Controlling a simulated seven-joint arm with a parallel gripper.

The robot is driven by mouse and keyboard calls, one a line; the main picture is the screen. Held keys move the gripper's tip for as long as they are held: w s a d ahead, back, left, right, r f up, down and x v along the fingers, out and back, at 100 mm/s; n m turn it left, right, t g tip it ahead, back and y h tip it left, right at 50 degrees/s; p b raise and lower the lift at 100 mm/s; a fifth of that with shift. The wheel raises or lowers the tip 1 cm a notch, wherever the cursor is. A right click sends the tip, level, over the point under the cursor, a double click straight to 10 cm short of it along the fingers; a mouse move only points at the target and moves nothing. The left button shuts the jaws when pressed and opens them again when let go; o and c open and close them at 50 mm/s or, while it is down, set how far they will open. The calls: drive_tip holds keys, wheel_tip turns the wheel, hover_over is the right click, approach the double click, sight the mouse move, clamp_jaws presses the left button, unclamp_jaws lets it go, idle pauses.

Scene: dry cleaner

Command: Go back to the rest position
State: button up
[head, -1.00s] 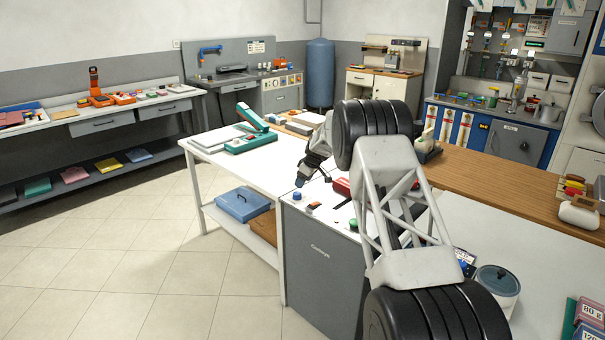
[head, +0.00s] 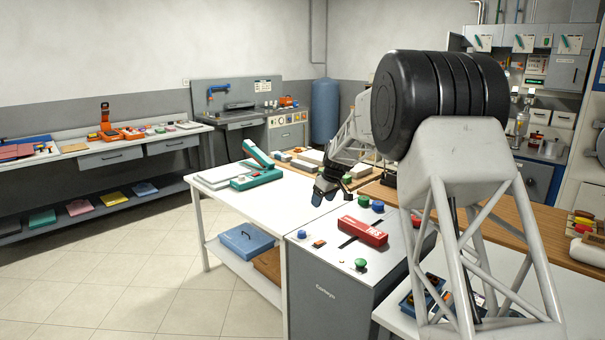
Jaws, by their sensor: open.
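My gripper (head: 327,190) is at the middle of the head view, open, with its dark fingers pointing down and to the left. It hangs in front of the white table's right end and near the grey console (head: 330,290). Nothing shows between its fingers. My arm's pale lattice links and black joint fill the right half of the view and hide part of the counters behind. A red box with white lettering (head: 362,231) lies on the console top, apart from my gripper.
The white table (head: 285,205) holds a green-handled device (head: 257,170). Green and blue buttons (head: 361,263) stand on the console. A wooden counter (head: 540,220) lies right. A blue case (head: 246,240) sits on the lower shelf. The tiled floor at left is clear.

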drive_tip(key=s+d+r+m+h, duration=0.15)
drive_tip(key=s+r, duration=0.35)
drive_tip(key=s, duration=0.7)
drive_tip(key=s+d+r+m, duration=0.2)
drive_tip(key=s+d+r, duration=0.15)
drive_tip(key=s, duration=0.75)
drive_tip(key=s+d+r+m, duration=0.15)
drive_tip(key=s+r, duration=0.35)
drive_tip(key=s, duration=0.7)
drive_tip(key=s+d+f+m, duration=0.1)
drive_tip(key=s+f, duration=0.1)
drive_tip(key=s, duration=0.9)
drive_tip(key=s+d+f+m+h, duration=0.1)
drive_tip(key=s+d+f+m, duration=0.1)
drive_tip(key=s, duration=0.9)
drive_tip(key=s+d+f+m, duration=0.1)
drive_tip(key=s+f, duration=0.1)
drive_tip(key=s, duration=0.9)
drive_tip(key=shift+s+d+f+h, duration=0.25)
drive_tip(key=shift+d+f+h, duration=0.05)
drive_tip(key=shift+d+h, duration=0.05)
